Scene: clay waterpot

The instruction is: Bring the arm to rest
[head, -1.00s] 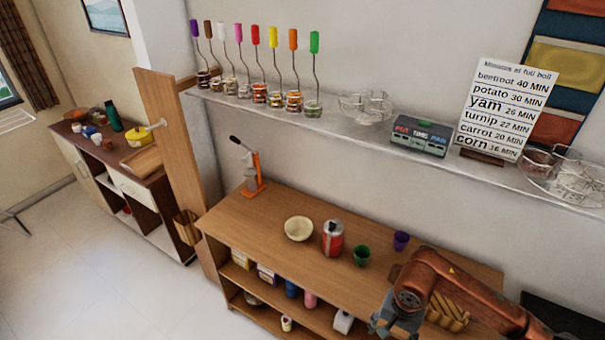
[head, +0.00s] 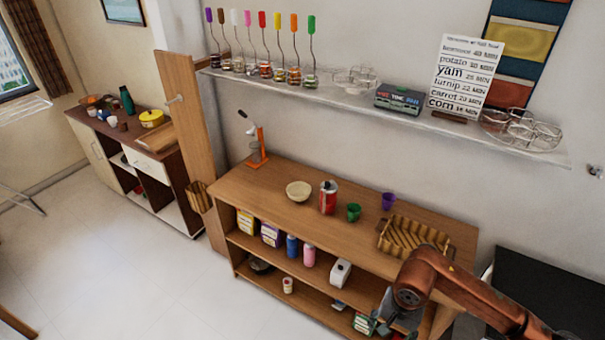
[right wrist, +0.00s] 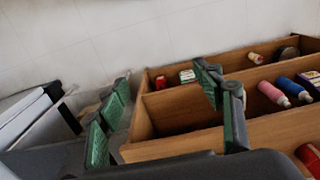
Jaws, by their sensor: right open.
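My right arm (head: 455,290) comes in from the lower right of the head view, bent, with its hand hanging down in front of the wooden shelf unit's right end. The right gripper (head: 392,325) is partly cut off at the bottom edge there. In the right wrist view the right gripper (right wrist: 163,85) is open. Its two green-padded fingers stand wide apart with nothing between them, and the shelf unit (right wrist: 185,108) shows beyond them. My left gripper is in neither view.
The wooden unit (head: 260,205) bears a bowl (head: 299,191), a red can (head: 328,198), a green cup (head: 353,212), a purple cup (head: 389,201) and a basket (head: 412,238). A wall shelf (head: 330,93) runs above. Open floor (head: 130,260) lies at left.

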